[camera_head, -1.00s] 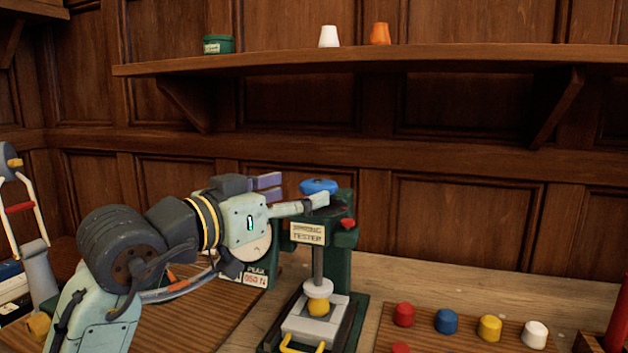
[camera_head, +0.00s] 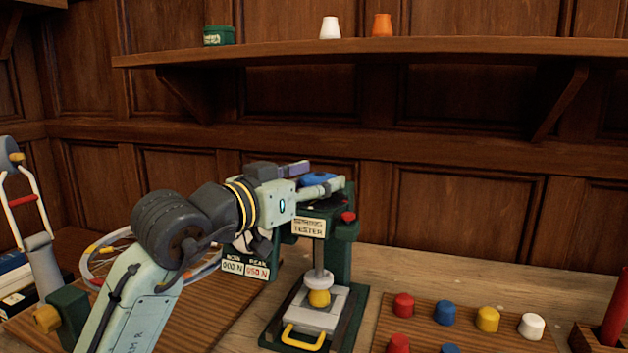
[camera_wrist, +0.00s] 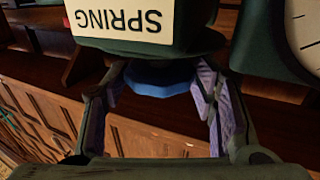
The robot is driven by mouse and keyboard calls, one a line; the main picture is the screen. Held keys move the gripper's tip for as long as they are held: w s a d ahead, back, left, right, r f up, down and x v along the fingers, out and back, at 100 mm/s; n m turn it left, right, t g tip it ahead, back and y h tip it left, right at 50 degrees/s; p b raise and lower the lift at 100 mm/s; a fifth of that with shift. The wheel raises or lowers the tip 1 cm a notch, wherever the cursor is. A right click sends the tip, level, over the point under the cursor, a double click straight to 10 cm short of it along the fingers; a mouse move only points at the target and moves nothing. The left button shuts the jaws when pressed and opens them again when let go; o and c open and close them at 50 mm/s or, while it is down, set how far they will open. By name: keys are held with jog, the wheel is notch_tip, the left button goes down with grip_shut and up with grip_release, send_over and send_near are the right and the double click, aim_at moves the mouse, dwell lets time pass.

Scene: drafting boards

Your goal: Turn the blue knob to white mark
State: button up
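The blue knob (camera_head: 316,181) sits on top of the dark green spring tester (camera_head: 341,262), partly hidden by my arm's end in the head view. In the wrist view the blue knob (camera_wrist: 158,80) lies between the fingertips of my gripper (camera_wrist: 160,78). The two lavender-padded fingers stand apart, one on each side of it. A narrow gap shows on the right; contact on the left cannot be told. The tester's SPRING label (camera_wrist: 125,18) appears upside down above. No white mark can be made out in either view.
A red knob (camera_head: 348,216) is on the tester's front right. A yellow piece (camera_head: 319,298) sits under its rod. A board (camera_head: 475,338) with several coloured pegs lies to the right.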

jog(key=c, duration=0.6)
jog(key=shift+d+f+n+t+y, duration=0.1)
jog(key=shift+n+t+y, duration=0.2)
jog(key=shift+y, duration=0.1)
jog(key=shift+n+t+y+b, duration=0.4)
jog(key=shift+n+y, duration=0.1)
jog(key=shift+y, duration=0.1)
jog(key=o, duration=1.1)
jog(key=v, duration=1.2)
jog(key=shift+s, duration=0.1)
